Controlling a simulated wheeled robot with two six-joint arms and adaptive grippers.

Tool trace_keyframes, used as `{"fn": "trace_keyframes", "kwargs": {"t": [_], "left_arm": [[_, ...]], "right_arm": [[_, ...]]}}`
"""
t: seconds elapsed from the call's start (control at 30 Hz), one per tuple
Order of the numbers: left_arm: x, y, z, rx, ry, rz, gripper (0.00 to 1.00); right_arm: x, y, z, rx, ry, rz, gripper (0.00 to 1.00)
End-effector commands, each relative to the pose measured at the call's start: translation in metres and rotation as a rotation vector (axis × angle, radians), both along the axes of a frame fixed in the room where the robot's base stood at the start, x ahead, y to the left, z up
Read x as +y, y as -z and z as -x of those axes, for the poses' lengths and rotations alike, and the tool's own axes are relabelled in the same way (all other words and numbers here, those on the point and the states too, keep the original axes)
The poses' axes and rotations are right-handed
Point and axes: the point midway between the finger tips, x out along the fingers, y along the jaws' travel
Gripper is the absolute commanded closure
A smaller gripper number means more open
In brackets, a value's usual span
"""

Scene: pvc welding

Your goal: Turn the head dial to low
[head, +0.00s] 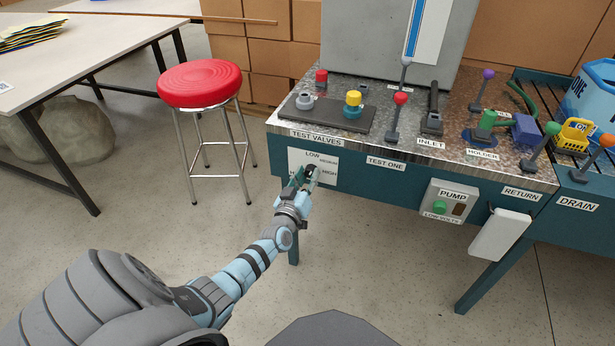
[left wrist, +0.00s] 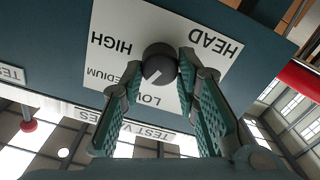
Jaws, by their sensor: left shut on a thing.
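The head dial (left wrist: 159,62) is a dark round knob on a white label plate (left wrist: 115,20) on the bench's teal front. The left wrist view shows the plate upside down, with HEAD, HIGH, MEDIUM and LOW printed around the knob. In the head view the gripper partly hides the dial and plate (head: 298,157). My right gripper is not in view.
The metal-topped bench (head: 460,145) carries several coloured valves and levers. A pump box (head: 450,201) with a green button is on its front, right of the dial. A red stool (head: 200,84) stands left of the bench. The floor between the stool and my arm is clear.

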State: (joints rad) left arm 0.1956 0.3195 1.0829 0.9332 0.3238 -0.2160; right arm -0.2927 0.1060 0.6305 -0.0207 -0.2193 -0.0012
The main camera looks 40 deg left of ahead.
Motion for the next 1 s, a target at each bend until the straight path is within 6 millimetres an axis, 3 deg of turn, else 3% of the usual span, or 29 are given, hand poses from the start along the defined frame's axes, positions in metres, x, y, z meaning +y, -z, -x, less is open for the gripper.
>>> {"fn": "trace_keyframes", "kwargs": {"t": [0.5, 1.0], "left_arm": [[0.0007, 0.0024, 0.0009, -0.115, 0.001, 0.340, 0.99], [0.0008, 0.0028, 0.0011, -0.140, 0.000, 0.413, 0.99]], "right_arm": [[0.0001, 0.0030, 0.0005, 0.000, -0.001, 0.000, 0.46], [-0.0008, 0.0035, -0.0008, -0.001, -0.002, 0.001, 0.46]]}}
